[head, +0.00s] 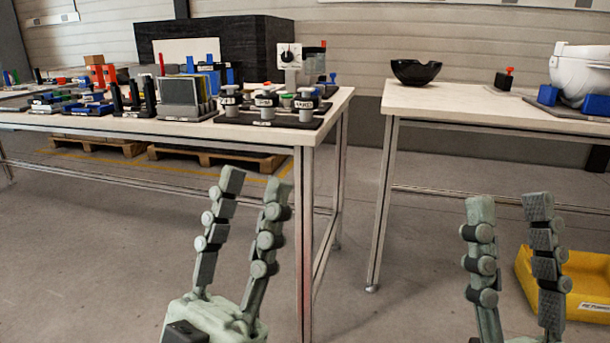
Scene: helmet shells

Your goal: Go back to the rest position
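My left gripper (254,187) is raised in front of the left table, its two fingers apart with nothing between them. My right gripper (509,205) is raised at the lower right, in front of the right table, its fingers also apart and empty. Both grippers point upward and touch nothing that I can see. A black helmet shell (415,72), shaped like a bowl, lies on the left end of the right table. A white helmet shell (580,72) sits at the right edge of the view beside blue blocks (547,95).
The left table (330,103) holds several fixtures, blocks and grey cylinders. The right table (440,101) is mostly bare near its front. A gap of open floor (345,290) lies between the tables. A yellow bin (585,268) stands on the floor behind my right gripper. Wooden pallets (215,158) lie behind the left table.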

